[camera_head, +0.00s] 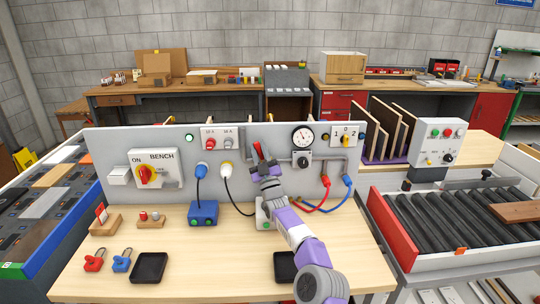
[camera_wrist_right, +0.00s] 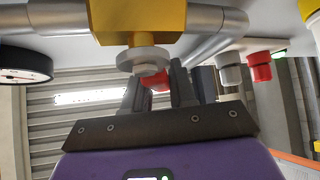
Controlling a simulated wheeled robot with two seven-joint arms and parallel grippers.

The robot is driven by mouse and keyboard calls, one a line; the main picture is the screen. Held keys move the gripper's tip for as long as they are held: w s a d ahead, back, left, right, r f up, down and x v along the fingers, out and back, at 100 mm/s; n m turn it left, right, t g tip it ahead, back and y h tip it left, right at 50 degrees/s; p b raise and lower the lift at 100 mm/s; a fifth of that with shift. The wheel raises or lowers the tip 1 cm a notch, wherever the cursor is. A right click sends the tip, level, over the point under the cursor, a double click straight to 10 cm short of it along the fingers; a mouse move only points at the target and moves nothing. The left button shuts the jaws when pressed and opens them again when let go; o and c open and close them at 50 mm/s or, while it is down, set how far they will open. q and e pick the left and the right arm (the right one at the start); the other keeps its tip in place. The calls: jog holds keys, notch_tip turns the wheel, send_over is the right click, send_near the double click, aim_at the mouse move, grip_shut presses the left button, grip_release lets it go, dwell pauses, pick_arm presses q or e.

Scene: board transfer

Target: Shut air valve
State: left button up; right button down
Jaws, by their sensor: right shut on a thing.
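The air valve sits on the pipe of the upright grey panel. In the right wrist view its yellow body (camera_wrist_right: 140,22) and round grey stem cap (camera_wrist_right: 144,60) are close in front of my right gripper (camera_wrist_right: 160,88). A red handle (camera_wrist_right: 160,84) shows between the fingers, and the right gripper is shut on it. In the head view the gripper (camera_head: 264,166) is up against the panel, and the red handle (camera_head: 258,149) sticks out above it. The gripper and arm hide the valve body there. My left gripper is in neither view.
A pressure gauge (camera_head: 303,136) and a black knob (camera_head: 303,159) are right of my gripper. A blue box (camera_head: 203,213), padlocks (camera_head: 94,260) and a black tray (camera_head: 149,267) stand on the bench.

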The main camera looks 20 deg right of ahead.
jog(key=m+h, duration=0.3)
jog(key=shift+s+d+r+m+t+p, duration=0.1)
jog(key=shift+d+r+m+t+p, duration=0.05)
jog(key=shift+d+m+t+p, duration=0.2)
jog(key=shift+s+d+r+m+g+h+p, duration=0.15)
jog(key=shift+d+m+h+p, duration=0.1)
jog(key=shift+m+h, duration=0.8)
jog(key=shift+d+f+m+g+h+p, duration=0.1)
jog(key=shift+d+m+g+h+p, duration=0.1)
jog(key=shift+m+h, duration=0.75)
jog(key=shift+s+d+r+m+g+h+p, duration=0.15)
jog(key=shift+d+m+h, duration=0.1)
jog(key=shift+m+h, duration=0.8)
jog(key=shift+w+d+f+h, duration=0.1)
jog(key=shift+h, duration=0.15)
jog(key=c, duration=1)
grip_release()
jog(key=shift+f, duration=0.1)
